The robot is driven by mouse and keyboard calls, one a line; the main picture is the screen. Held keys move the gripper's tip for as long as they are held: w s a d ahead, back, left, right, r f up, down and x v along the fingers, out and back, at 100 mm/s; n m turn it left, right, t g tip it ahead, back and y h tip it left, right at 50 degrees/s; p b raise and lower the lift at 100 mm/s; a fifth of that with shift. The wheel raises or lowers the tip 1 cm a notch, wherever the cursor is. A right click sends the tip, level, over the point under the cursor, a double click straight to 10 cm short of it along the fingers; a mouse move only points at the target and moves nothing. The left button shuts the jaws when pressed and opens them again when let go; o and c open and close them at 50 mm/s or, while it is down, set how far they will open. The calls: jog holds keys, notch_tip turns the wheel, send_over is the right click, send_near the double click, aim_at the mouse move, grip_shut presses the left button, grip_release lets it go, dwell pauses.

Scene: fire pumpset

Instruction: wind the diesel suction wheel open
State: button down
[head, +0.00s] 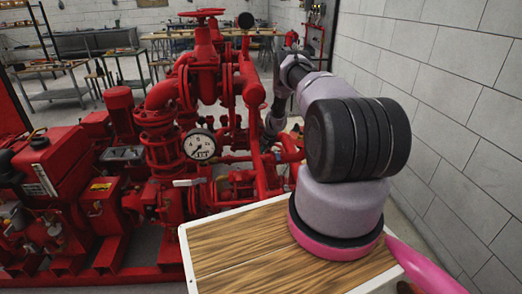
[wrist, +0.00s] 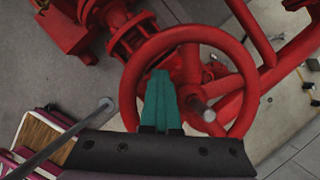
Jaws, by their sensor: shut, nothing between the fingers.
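A red handwheel (wrist: 247,80) fills the middle of the wrist view, with a round rim, spokes and a grey stem end (wrist: 207,112) near its centre. My gripper (wrist: 161,73) has teal fingers that are shut together with nothing between them. In the wrist view the fingers lie across the wheel's opening, left of the stem. I cannot tell whether they touch the wheel or reach between its spokes. In the head view my arm reaches toward the right side of the red pumpset; my gripper and this wheel cannot be made out there.
The red pumpset (head: 203,80) fills the left and middle of the head view, with a gauge (head: 200,144) and another red handwheel (head: 202,13) on top. A block wall (head: 455,100) stands close on the right. Workbenches (head: 60,90) stand behind.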

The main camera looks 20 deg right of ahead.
jog(key=s, duration=0.1)
jog(key=s+d, duration=0.1)
jog(key=s, duration=0.1)
jog(key=shift+s+d+f, duration=0.15)
jog(key=shift+s, duration=0.05)
jog(key=shift+w+a, duration=0.35)
jog(key=shift+w, duration=0.1)
notch_tip(320, 180, up, 8)
dwell(0.5)
jog(key=shift+d, duration=0.1)
